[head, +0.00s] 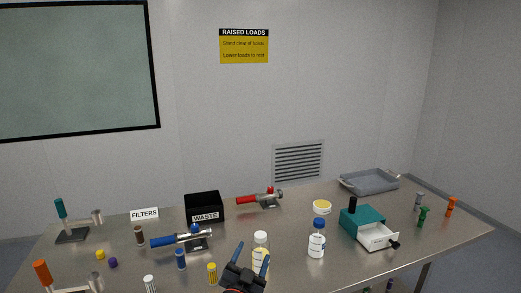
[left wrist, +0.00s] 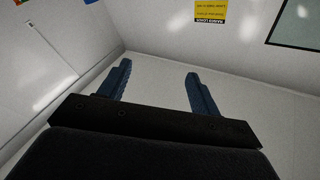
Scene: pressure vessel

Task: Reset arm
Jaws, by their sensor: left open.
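My left gripper (head: 252,251) is at the bottom middle of the head view, in front of the bench. Its two blue fingers are apart and point up. A white-capped bottle with yellowish contents (head: 260,240) shows behind and between the fingers; I cannot tell the gap in depth. My right gripper is in neither view.
The steel bench (head: 305,215) holds a black WASTE box (head: 204,207), a blue-handled tool (head: 180,239), a blue-capped bottle (head: 316,242), a teal box with open drawer (head: 362,225), a grey tray (head: 369,181) and several small vials.

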